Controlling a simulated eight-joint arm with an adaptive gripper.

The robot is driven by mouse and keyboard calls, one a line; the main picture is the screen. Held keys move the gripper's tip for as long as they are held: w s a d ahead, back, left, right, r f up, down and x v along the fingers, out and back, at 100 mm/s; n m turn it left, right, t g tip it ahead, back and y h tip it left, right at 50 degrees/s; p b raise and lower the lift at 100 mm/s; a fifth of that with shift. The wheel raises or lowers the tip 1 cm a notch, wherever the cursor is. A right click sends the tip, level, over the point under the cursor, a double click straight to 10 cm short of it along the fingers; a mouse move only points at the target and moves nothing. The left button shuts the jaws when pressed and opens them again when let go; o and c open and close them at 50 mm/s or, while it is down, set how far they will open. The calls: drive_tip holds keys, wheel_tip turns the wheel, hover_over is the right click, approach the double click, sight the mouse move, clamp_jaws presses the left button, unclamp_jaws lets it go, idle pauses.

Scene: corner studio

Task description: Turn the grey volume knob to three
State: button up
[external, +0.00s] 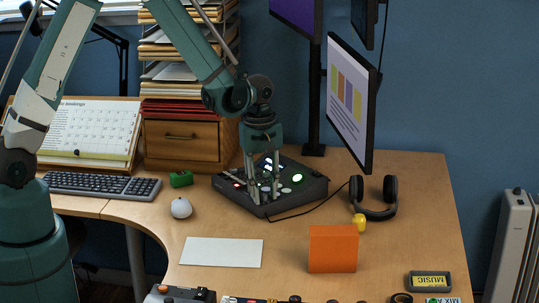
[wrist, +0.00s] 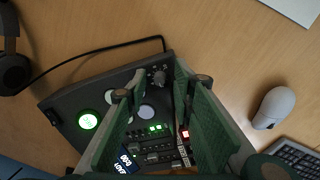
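The black control console (external: 312,196) sits on the desk, and it also fills the middle of the wrist view (wrist: 72,95). The grey volume knob (wrist: 158,77) is near the console's edge in the wrist view, with a dial around it. Its setting is too small to read. In the external view I cannot make the knob out behind my fingers. My gripper (external: 263,190) points down over the console. Its two fingers are apart with nothing between them, and in the wrist view (wrist: 158,82) the knob shows in the gap between the fingertips. I cannot tell whether they touch it.
Lit buttons, sliders and a lit green button (wrist: 88,121) lie on the console. A black cable (external: 310,211) runs from it. A white mouse (external: 181,208), green block (external: 181,179), headphones (external: 375,200) and orange box (external: 333,248) stand around it. A monitor (external: 350,100) rises behind right.

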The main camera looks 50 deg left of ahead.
sight(262, 198)
drive_tip(key=shift+c, duration=0.2)
clamp_jaws()
drive_tip(key=shift+m+b, duration=0.65)
drive_tip(key=shift+m, duration=1.75)
drive_tip(key=shift+o, duration=0.2)
unclamp_jaws()
drive_tip(key=shift+r, duration=0.15)
wheel_tip(262, 198, up, 12)
drive_tip(key=shift+s+a, duration=0.2)
drive_tip(key=shift+a, duration=0.1)
